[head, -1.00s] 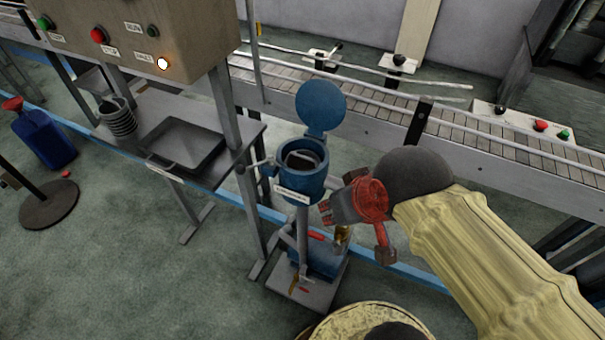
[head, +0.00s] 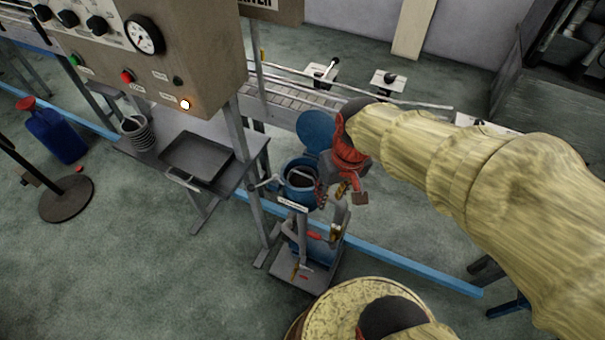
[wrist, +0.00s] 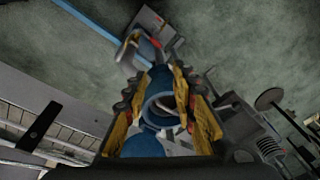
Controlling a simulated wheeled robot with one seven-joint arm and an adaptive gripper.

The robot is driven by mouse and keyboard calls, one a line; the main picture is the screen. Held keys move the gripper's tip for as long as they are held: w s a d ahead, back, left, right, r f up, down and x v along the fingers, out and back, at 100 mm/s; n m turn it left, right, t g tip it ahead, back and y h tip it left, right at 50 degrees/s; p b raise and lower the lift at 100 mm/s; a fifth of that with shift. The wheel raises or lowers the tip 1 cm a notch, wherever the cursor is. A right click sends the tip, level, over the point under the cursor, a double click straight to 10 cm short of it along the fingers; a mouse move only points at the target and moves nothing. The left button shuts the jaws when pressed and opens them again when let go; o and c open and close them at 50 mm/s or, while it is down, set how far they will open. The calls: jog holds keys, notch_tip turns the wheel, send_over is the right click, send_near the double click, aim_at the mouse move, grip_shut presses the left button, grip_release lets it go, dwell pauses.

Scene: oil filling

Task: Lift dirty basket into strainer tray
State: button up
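The blue strainer pot (head: 298,196) stands on a stand with its round blue lid (head: 316,128) swung open. Inside its mouth a dark, rimmed insert (head: 301,178) shows, apparently the basket; its contents are not clear. The shallow dark strainer tray (head: 212,172) lies on the side table left of the pot. My gripper (head: 333,190) is just above and right of the pot's mouth, pointing down. In the wrist view its yellow fingers (wrist: 163,88) are apart, with the pot's mouth (wrist: 160,106) seen between them. It holds nothing that I can see.
A grey ribbed cylinder (head: 137,134) stands left of the tray. The control cabinet (head: 190,60) overhangs the table. A conveyor (head: 285,105) runs behind the pot. A blue can (head: 55,135) and a round-based stand (head: 66,198) are on the floor at left.

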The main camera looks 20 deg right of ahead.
jog(key=w+n+g+p, duration=0.1)
jog(key=w+n+p, duration=0.1)
jog(key=w+p, duration=0.3)
jog(key=n+t+y+p, duration=0.1)
jog(key=n+p, duration=0.2)
jog(key=n, duration=0.3)
send_near(303, 174)
jog(key=shift+s+d+f, duration=0.2)
jog(key=shift+f, duration=0.55)
jog(key=shift+w+n+t, duration=0.15)
jog(key=shift+n+t, duration=0.15)
jog(key=shift+n, duration=0.4)
jog(key=shift+a+b+x, duration=0.15)
jog(key=shift+b+x, duration=0.1)
jog(key=shift+x, duration=1.7)
jog(key=shift+a+b+x, duration=0.15)
jog(key=shift+b+x, duration=0.1)
jog(key=shift+x, duration=1.65)
jog(key=shift+r, duration=0.1)
jog(key=shift+c, duration=0.3)
grip_shut()
